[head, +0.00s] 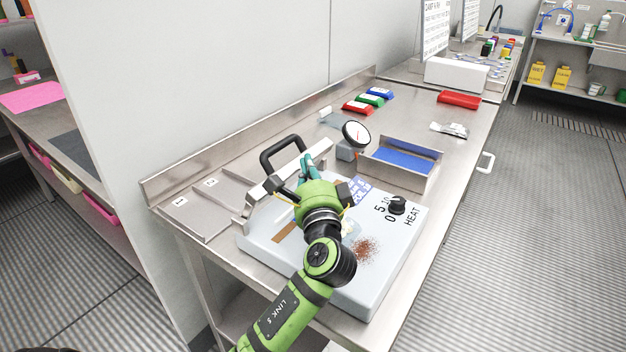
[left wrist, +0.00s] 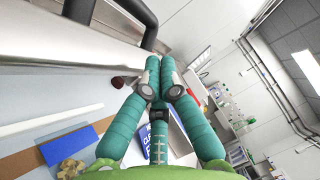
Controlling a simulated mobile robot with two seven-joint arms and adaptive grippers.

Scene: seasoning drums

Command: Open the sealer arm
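The sealer (head: 375,270) is a pale grey box at the front of the steel bench, with a HEAT knob (head: 397,205). Its silver sealer arm (head: 262,199) runs along the box, partly hidden behind my gripper. A black looped handle (head: 270,161) stands up from the arm. My left gripper (head: 307,166) is over the box, just right of the handle. In the left wrist view its teal fingers (left wrist: 160,80) come together at the tips, with nothing seen between them. The arm (left wrist: 70,42) and handle (left wrist: 150,36) are beyond them, apparently apart. My right gripper is out of view.
Reddish-brown powder (head: 366,249) lies on the sealer top. A round dial gauge (head: 356,133) and a metal tray with a blue inside (head: 436,176) stand behind. Coloured packets (head: 458,100) lie farther back. A wall (head: 200,90) borders the bench's left side.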

